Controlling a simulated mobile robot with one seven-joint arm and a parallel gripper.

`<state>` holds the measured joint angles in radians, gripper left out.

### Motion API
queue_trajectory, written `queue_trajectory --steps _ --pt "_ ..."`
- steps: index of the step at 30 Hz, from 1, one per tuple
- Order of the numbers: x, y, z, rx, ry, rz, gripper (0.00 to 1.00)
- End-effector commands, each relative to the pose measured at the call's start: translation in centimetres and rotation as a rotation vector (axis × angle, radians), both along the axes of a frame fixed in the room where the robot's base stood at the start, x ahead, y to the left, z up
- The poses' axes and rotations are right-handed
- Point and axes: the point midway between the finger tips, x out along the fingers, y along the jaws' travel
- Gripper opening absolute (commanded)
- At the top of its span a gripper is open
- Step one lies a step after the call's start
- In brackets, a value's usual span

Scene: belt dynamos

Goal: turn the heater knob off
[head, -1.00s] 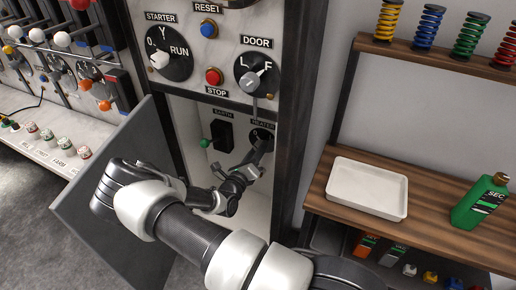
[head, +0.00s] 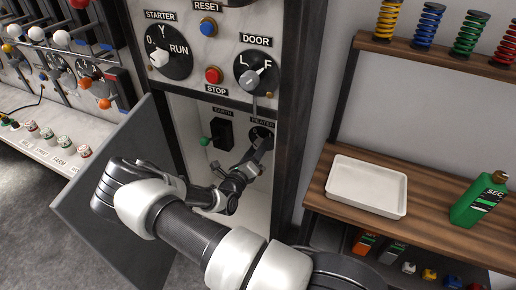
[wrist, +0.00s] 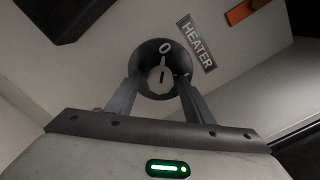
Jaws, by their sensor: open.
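The heater knob (wrist: 160,73) is a small pale knob on a round dark dial, seen in the wrist view. A white 0 is printed above it, and a HEATER label (wrist: 197,43) is beside it. Its narrow end seems to point near the 0, but its exact setting is hard to tell. My gripper (wrist: 158,92) is open, its two fingers reaching toward the dial on either side of the knob. I cannot tell whether they touch it. In the head view my gripper covers part of the heater dial (head: 262,133), inside the open lower compartment.
The grey door (head: 110,200) stands open left of the compartment. The earth switch (head: 222,134), with a green knob (head: 205,142), is left of the heater dial. The door knob (head: 250,80) is above. A shelf with a white tray (head: 366,186) stands right.

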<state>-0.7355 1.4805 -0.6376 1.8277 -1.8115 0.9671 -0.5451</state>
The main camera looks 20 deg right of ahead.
Motion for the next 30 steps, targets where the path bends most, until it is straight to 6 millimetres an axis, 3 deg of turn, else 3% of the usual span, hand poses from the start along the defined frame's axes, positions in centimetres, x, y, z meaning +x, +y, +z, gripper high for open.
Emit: queue_trajectory --steps 8,22,30 --pt "-1.2 1.4 0.1 0.001 -0.001 0.003 0.47" --pt "-9.0 9.3 0.0 0.002 0.0 0.003 0.47" --pt "-11.8 12.0 0.0 0.001 -0.001 0.001 0.47"
